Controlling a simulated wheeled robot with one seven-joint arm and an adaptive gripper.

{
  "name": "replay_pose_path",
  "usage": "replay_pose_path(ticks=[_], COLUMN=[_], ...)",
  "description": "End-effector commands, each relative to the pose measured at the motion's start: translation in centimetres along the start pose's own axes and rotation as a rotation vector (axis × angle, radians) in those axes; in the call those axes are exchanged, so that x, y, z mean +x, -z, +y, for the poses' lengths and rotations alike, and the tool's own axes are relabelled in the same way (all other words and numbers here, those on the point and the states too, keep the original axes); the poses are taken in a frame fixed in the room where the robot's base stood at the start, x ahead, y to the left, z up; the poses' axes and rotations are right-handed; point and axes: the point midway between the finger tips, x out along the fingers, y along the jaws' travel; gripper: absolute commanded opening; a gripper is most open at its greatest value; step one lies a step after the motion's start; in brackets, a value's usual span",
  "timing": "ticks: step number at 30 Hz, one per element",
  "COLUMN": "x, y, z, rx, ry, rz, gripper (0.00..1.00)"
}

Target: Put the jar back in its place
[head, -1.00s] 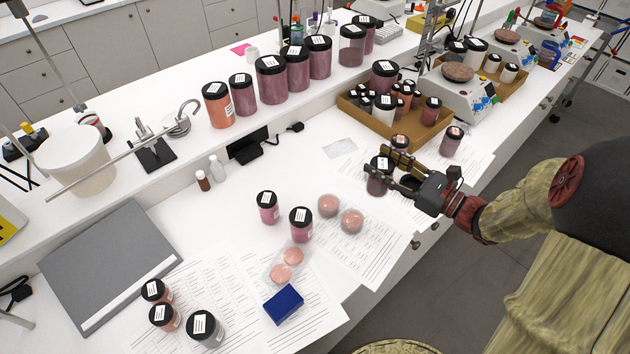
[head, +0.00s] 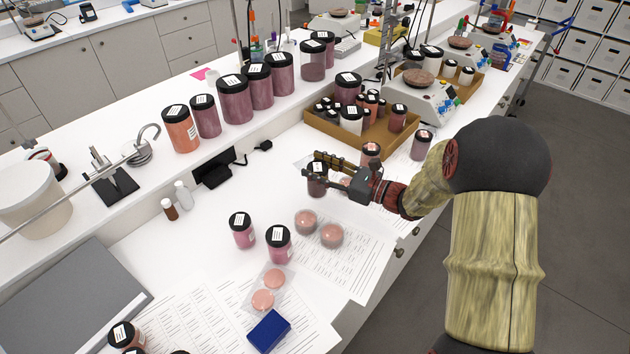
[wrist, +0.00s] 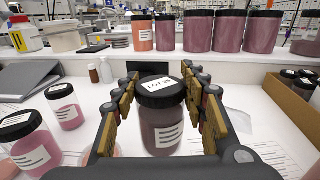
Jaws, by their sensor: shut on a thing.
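My gripper (head: 313,168) is shut around a dark maroon jar (head: 317,186) with a black lid and white labels. In the wrist view the jar (wrist: 161,132) stands upright between the gold-coloured finger pads, its lid label reading "LOT" and a number. I cannot tell whether its base touches the bench. The raised shelf (head: 290,112) behind holds a row of large jars, from an orange one (head: 181,132) to maroon ones (head: 259,88). A wider gap in the row lies left of the two rearmost jars (head: 313,64).
A cardboard tray (head: 340,140) of jars stands behind and right of my gripper. A black box (head: 212,172) sits by the shelf.

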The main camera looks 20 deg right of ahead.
Motion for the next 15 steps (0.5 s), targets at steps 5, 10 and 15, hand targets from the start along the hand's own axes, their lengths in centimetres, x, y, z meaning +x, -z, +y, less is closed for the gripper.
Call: replay_pose_path(ticks=[5, 10, 15], x=[0.6, 1.2, 1.2], y=[0.8, 2.8, 4.6], z=[-0.3, -0.7, -0.7], rx=[-0.002, 0.0, -0.002], ry=[-0.001, 0.0, 0.0], rz=[-0.001, -0.001, -0.002], gripper=[0.0, 0.0, 0.0])
